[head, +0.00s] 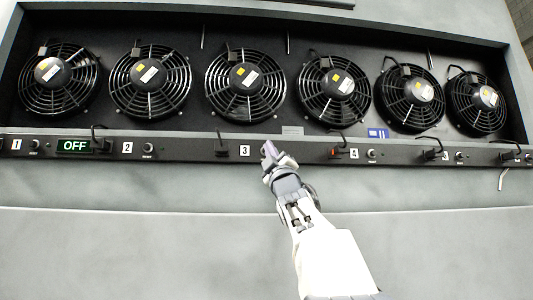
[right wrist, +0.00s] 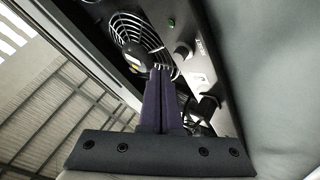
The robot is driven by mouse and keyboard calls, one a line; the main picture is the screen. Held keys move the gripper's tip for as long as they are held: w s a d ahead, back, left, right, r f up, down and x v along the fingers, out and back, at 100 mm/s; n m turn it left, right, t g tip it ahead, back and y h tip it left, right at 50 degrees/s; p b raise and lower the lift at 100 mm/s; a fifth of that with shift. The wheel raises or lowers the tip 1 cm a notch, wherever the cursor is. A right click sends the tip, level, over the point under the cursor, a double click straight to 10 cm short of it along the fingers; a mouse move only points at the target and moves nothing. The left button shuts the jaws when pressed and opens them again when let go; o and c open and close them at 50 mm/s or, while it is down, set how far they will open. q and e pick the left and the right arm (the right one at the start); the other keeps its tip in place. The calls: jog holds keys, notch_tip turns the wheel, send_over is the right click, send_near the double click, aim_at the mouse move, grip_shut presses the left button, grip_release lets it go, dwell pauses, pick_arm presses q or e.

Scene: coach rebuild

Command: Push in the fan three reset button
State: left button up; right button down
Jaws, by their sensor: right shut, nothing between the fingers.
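Fan three (head: 245,85) is a black round fan with a wire guard, above the white label 3 (head: 244,150) on the dark rail. My right gripper (head: 266,150) is shut and empty, with its fingertips at the rail just right of that label. It covers the spot where the button beside label 3 would show in the head view. In the right wrist view, the shut purple fingers (right wrist: 161,72) point toward a fan guard (right wrist: 140,36). A round dark knob-like part (right wrist: 183,52) shows right of the tips. Whether the fingers touch anything is unclear. My left gripper is not in view.
The rail (head: 200,148) runs below several fans in a recessed black panel. Similar buttons sit by label 2 (head: 148,149) and label 4 (head: 372,154). A green OFF sign (head: 75,146) is at left. Black cables and connectors (head: 222,151) stick up from the rail.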

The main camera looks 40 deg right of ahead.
jog(key=shift+s, duration=0.1)
jog(key=shift+s+a+b, duration=0.45)
jog(key=shift+s, duration=0.25)
jog(key=shift+s+a+b, duration=0.4)
jog(key=shift+s+b, duration=0.05)
jog(key=shift+s, duration=0.25)
jog(key=shift+s+a+b, duration=0.45)
jog(key=shift+s, duration=0.25)
